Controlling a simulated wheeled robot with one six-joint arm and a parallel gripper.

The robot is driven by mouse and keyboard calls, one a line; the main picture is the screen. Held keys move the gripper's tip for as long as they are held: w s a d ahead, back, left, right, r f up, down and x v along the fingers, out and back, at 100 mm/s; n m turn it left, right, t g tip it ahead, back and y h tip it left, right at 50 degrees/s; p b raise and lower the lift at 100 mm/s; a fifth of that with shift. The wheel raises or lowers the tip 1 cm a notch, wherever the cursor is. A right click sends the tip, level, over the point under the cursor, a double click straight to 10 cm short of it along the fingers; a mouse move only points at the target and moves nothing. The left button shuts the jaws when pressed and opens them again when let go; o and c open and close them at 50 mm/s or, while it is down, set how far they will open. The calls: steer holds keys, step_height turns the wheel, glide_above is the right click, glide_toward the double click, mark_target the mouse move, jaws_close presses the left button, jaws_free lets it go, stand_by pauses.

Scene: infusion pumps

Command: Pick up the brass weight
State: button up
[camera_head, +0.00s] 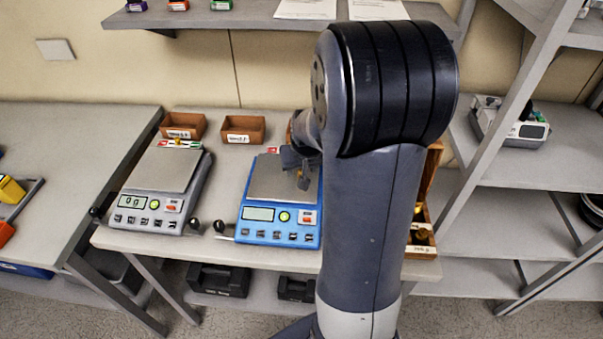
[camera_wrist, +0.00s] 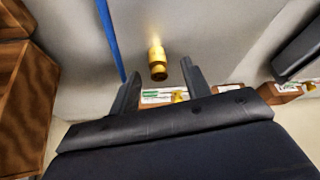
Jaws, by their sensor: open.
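A brass weight (camera_wrist: 157,62) stands on the grey pan of the blue scale (camera_head: 280,232) in the wrist view. It is upright, with a narrower neck and a knob. My gripper (camera_wrist: 160,82) is open, with one dark finger on either side of the view below the weight. The weight appears just beyond and between the fingertips, and I see no contact. In the head view my gripper (camera_head: 302,178) is over the right part of the blue scale's pan. My arm hides much of that area, and the weight is hard to make out there.
A grey scale (camera_head: 150,195) reading 0 g stands to the left. Two small brown bins (camera_head: 242,130) are at the back of the table. A wooden case (camera_head: 424,240) with brass pieces is partly hidden behind my arm. Shelving (camera_head: 520,170) stands to the right.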

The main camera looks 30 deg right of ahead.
jaws_close()
stand_by(0.5)
